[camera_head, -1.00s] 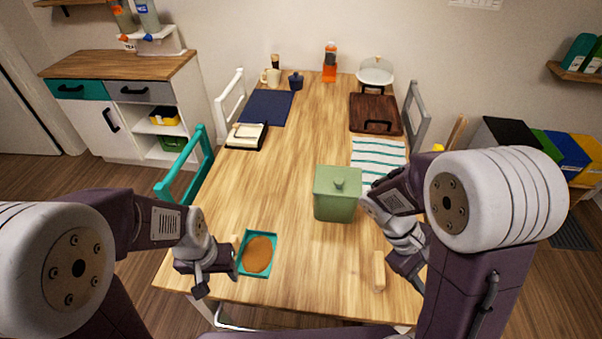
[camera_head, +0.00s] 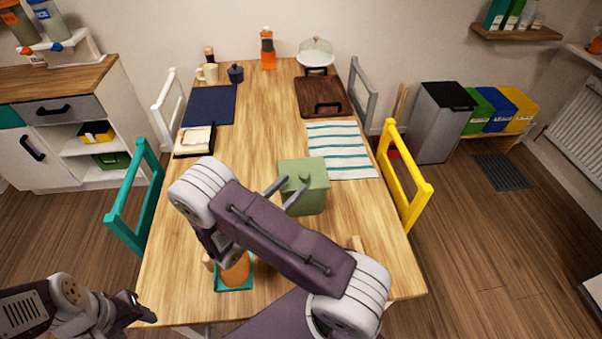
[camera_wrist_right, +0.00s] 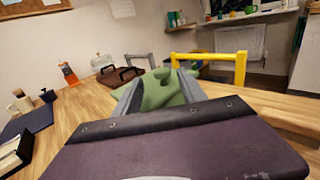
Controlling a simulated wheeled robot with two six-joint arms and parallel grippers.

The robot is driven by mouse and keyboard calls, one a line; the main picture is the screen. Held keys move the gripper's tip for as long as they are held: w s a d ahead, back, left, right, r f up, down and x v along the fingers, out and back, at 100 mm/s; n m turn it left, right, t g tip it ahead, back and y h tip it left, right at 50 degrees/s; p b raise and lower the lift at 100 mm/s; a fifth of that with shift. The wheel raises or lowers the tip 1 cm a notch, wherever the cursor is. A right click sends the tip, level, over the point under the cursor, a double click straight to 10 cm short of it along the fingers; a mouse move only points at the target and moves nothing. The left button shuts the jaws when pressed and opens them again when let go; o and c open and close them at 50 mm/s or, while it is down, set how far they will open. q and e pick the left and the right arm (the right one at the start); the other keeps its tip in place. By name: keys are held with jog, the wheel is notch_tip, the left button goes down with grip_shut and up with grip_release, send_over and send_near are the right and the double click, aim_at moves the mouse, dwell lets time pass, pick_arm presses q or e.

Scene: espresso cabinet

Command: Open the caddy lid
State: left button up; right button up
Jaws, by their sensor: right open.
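The green caddy (camera_head: 312,200) stands upright on the table, right of centre, with its green lid (camera_head: 312,167) on top. The lid appears closed. My right gripper (camera_head: 296,182) is open, its two grey fingers reaching toward the lid and its knob from the left. In the right wrist view the green caddy (camera_wrist_right: 162,88) shows between the spread fingers; contact cannot be told. The caddy's lower part is hidden there by my gripper body. My left gripper (camera_head: 137,306) is at the lower left, near the table's front left corner; its jaws are unclear.
A teal tray (camera_head: 234,288) with an orange-brown thing lies at the front, partly behind my right arm. A striped cloth (camera_head: 342,152) lies behind the caddy, and a brown board (camera_head: 322,98) farther back. A yellow chair (camera_head: 403,180) stands at the right. The table's middle is clear.

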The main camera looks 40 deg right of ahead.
aim_at(301, 177)
jog(key=x, duration=0.6)
jog(key=shift+s+d+p, duration=0.15)
jog(key=shift+p, duration=0.2)
grip_shut()
dwell(0.9)
